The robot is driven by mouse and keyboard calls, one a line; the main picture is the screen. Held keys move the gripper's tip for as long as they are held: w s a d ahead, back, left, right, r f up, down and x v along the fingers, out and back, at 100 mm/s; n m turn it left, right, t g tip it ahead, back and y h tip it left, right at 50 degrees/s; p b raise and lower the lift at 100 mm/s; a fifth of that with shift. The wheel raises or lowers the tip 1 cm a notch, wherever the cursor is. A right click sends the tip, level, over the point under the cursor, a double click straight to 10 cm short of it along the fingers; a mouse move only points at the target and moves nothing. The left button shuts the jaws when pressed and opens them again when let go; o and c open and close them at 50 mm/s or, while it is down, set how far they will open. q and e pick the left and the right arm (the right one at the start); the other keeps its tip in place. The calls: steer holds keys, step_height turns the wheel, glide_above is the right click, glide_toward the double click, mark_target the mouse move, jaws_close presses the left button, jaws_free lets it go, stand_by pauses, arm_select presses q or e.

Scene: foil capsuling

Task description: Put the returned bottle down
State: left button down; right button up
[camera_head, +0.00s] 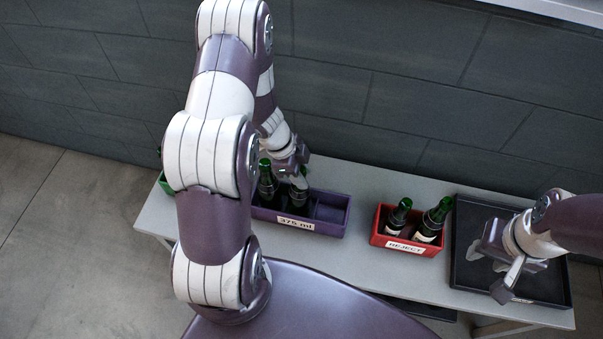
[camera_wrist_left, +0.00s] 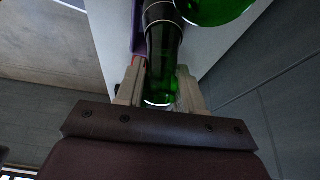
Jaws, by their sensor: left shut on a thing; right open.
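My left gripper (camera_head: 299,178) is above the purple crate labelled "375 ml" (camera_head: 334,228). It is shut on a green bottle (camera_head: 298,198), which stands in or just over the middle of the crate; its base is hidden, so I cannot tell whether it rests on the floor. In the left wrist view the held bottle (camera_wrist_left: 163,75) lies between the two fingers. Another green bottle (camera_head: 267,186) stands to its left in the crate. My right gripper (camera_head: 491,267) is open and empty over the black tray (camera_head: 535,294).
A red crate labelled "REJECT" (camera_head: 405,246) holds two green bottles, both leaning. A green container (camera_head: 165,185) is partly hidden behind my left arm. The grey table (camera_head: 350,265) is bare in front of the crates. The right compartment of the purple crate looks empty.

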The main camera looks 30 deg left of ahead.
arm_select(q)
steer(key=shift+f, duration=0.1)
steer(key=c, duration=0.7)
jaws_free()
steer(key=shift+d, duration=0.1)
